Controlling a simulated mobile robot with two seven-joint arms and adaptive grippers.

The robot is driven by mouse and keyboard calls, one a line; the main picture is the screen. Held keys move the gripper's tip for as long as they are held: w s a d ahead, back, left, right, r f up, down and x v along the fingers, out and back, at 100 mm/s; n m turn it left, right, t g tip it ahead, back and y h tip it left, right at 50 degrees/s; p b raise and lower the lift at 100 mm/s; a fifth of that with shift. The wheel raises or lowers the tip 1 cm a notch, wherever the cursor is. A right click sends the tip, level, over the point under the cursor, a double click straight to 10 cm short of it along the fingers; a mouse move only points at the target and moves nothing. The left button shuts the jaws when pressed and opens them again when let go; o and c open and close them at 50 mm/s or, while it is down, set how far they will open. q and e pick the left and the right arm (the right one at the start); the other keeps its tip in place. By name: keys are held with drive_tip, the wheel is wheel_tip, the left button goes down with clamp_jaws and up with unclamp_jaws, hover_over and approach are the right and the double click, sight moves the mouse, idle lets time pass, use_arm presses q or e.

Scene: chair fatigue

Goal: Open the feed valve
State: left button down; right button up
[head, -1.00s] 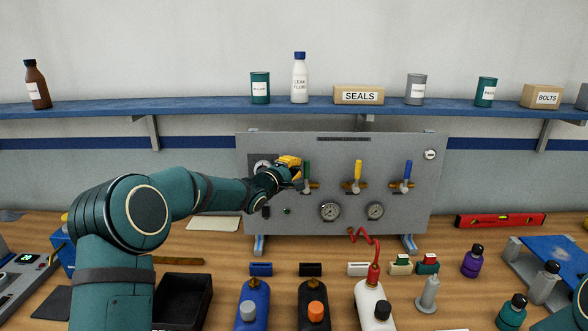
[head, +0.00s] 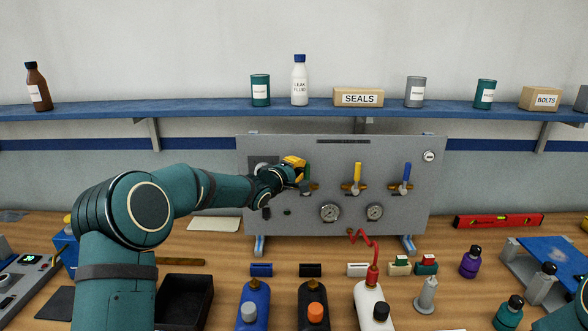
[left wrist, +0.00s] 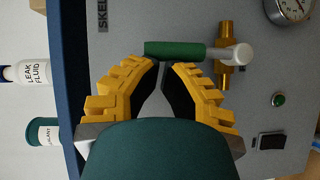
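A grey panel (head: 400,215) stands at the back of the bench with three lever valves. The left valve has a green handle (head: 307,168), the middle a yellow handle (head: 357,172), the right a blue handle (head: 407,172); all point up. Which one is the feed valve cannot be read. My left gripper (head: 302,168) is at the left side of the green handle and partly hides it. In the left wrist view the fingers (left wrist: 167,66) stand slightly apart, with the green handle (left wrist: 175,50) just beyond their tips and not between them. My right gripper is out of view.
Gauges (head: 330,212) sit below the valves. A blue shelf (head: 210,108) with bottles, tins and boxes runs above the panel. Several bottles (head: 370,300) and a black tray (head: 184,300) stand on the bench in front. A red level (head: 498,221) lies at right.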

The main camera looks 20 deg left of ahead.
sight(308, 167)
use_arm(q)
drive_tip(key=shift+w+d+r+m+g+y+p, duration=0.2)
drive_tip(key=shift+d+m+g+p, duration=0.2)
drive_tip(key=shift+d+m, duration=0.15)
drive_tip(key=shift+w+d+r+m+g+y+p, duration=0.1)
drive_tip(key=shift+d+m+g+y+p, duration=0.1)
drive_tip(key=shift+d+m+g+p, duration=0.3)
drive_tip(key=shift+d+m, duration=0.25)
drive_tip(key=shift+d, duration=0.15)
drive_tip(key=w+d+f+m+g+y+b, duration=0.2)
drive_tip(key=d+f+m+g+y+b, duration=0.2)
drive_tip(key=d+m+y+b, duration=0.3)
drive_tip(key=shift+w+f+m+y, duration=0.15)
drive_tip(key=shift+f+m+y, duration=0.15)
drive_tip(key=shift+f, duration=0.4)
drive_tip(key=shift+d, duration=0.1)
drive_tip(key=shift+r, duration=0.1)
